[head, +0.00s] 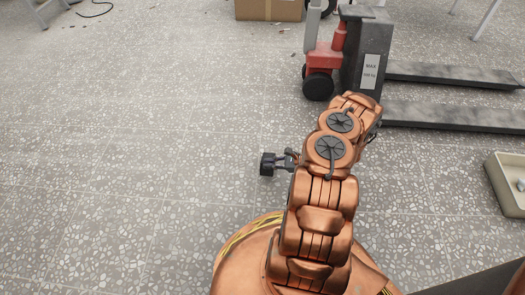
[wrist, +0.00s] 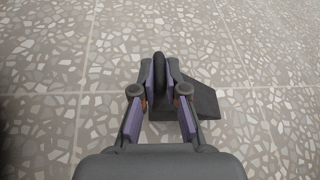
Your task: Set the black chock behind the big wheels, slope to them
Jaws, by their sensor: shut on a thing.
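My gripper (wrist: 161,78) is shut on the black chock (wrist: 203,98) in the wrist view. The fingers pinch a dark upright rounded part of it. The chock's wedge body shows under and to the right of the fingers, tapering to the right; its left side is partly hidden. In the head view the chock (head: 267,164) is a small dark block at the tip of my gripper (head: 282,161), left of my arm. Whether it touches the floor I cannot tell. A big black wheel (head: 319,85) sits under the red part of a pallet truck (head: 361,50), farther back and apart from the chock.
The truck's dark forks (head: 450,115) reach right. A cardboard box (head: 268,9) stands at the back. A beige tray (head: 503,186) lies at the right edge. A dark cable (head: 96,12) lies far left. The speckled tile floor to the left is clear.

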